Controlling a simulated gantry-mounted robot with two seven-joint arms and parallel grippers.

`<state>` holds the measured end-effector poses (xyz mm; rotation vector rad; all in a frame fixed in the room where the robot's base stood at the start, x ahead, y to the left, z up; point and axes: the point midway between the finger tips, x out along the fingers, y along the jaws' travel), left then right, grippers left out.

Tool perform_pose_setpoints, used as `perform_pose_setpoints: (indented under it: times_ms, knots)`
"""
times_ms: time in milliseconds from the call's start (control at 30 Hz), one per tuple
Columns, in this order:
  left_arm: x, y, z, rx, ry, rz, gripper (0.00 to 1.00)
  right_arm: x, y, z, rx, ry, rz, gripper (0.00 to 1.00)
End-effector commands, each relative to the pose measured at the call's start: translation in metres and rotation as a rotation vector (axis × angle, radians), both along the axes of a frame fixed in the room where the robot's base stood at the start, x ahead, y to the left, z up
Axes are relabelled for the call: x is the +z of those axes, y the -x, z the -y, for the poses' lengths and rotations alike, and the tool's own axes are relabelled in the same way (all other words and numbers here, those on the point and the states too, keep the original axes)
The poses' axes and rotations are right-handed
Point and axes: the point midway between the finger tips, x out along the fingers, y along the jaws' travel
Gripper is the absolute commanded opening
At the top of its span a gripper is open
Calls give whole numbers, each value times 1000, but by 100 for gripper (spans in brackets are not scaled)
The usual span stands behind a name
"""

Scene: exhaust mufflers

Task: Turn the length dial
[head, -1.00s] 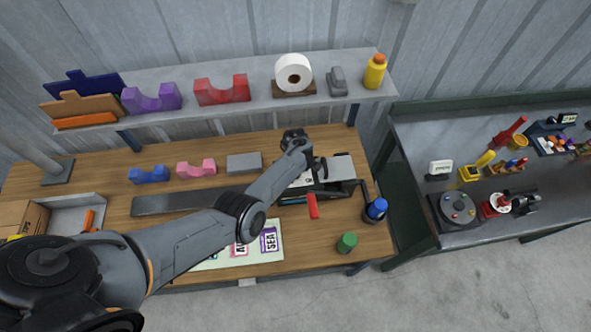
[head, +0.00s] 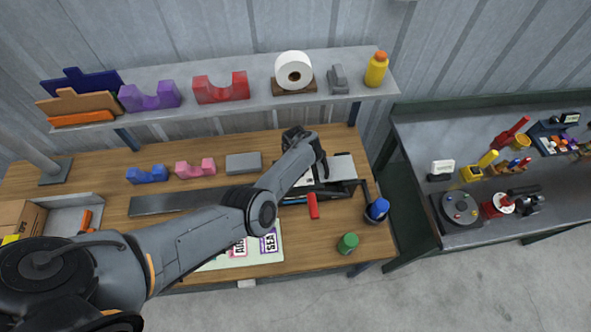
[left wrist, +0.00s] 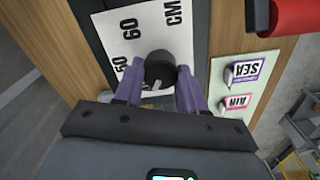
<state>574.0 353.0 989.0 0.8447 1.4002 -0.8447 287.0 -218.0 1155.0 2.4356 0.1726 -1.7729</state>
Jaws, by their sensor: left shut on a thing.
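The length dial is a dark round knob (left wrist: 159,69) on a white scale plate (left wrist: 128,30) printed with 60 and CM, in the left wrist view. My left gripper (left wrist: 160,86) has its two purple fingers on either side of the knob and is shut on it. In the head view, my left arm reaches across the wooden bench to the machine (head: 342,168), and the arm and gripper hide the dial there. The lower part of the knob shows a small pale mark. My right gripper is not in view.
A red-handled lever (head: 313,206) sticks out in front of the machine. A blue-capped item (head: 377,209) and a green one (head: 348,243) stand at the bench's right. A mat with AIR and SEA cards (head: 230,258) lies in front. A shelf (head: 220,112) runs behind.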

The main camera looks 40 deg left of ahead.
Motion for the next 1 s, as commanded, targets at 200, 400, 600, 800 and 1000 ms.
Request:
perform_pose_setpoints:
  times_ms: [200, 400, 600, 800, 1000]
  knots:
    - [-2, 1, -1, 8, -3, -1, 10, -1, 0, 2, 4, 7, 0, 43]
    - [-2, 1, -1, 8, -3, -1, 9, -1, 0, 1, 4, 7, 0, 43]
    - [-1, 1, -1, 7, -2, -1, 66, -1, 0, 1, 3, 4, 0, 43]
    - [0, 0, 0, 7, -1, 0, 66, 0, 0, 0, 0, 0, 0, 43]
    - [9, 0, 0, 6, 0, 0, 66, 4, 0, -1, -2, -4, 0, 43]
